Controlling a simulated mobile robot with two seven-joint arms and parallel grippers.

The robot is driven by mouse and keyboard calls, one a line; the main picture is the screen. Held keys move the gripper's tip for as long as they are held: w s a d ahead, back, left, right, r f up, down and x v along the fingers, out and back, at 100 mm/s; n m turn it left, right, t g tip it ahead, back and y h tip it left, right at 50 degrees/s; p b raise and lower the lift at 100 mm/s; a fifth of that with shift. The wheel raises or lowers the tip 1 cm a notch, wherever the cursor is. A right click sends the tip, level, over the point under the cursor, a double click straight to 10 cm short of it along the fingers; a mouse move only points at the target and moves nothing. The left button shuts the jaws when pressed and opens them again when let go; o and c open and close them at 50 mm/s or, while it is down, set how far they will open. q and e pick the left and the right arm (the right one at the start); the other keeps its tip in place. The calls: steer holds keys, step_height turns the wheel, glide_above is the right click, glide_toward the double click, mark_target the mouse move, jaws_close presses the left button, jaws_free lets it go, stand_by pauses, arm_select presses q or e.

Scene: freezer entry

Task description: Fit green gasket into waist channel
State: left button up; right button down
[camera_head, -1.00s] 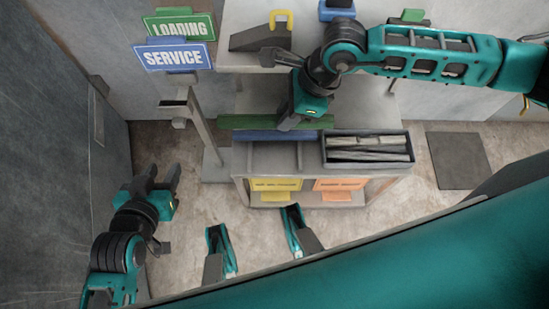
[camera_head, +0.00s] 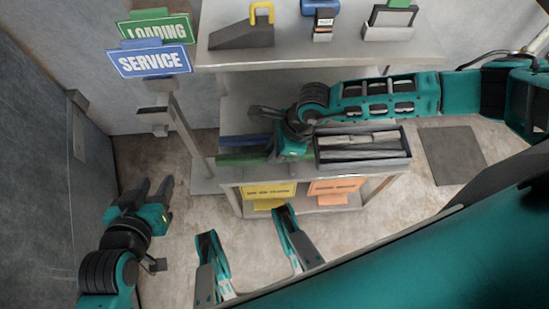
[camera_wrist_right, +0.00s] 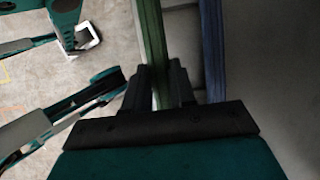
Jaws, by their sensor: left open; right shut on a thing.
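In the right wrist view the green gasket (camera_wrist_right: 157,35) runs away from between the jaws (camera_wrist_right: 160,85). A blue strip (camera_head: 240,140) lies behind it on the shelf. My left gripper (camera_head: 152,193) is open and empty above the floor, near the dark door (camera_head: 35,170) at the left. A narrow upright strip (camera_head: 79,135) shows on that door's edge; I cannot tell whether it is the waist channel.
A black bin (camera_head: 365,160) of grey strips stands on the cart beside my right gripper. A signpost with a blue SERVICE sign (camera_head: 150,61) stands left of the cart. Floor (camera_head: 180,245) is free between my left gripper and the cart.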

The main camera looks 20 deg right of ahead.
step_height(320, 180, down, 4)
steer(key=shift+r+b, duration=0.25)
steer(key=shift+b, duration=0.2)
steer(key=shift+f, duration=0.2)
steer(key=c, duration=0.9)
jaws_free()
steer(key=shift+c, duration=0.2)
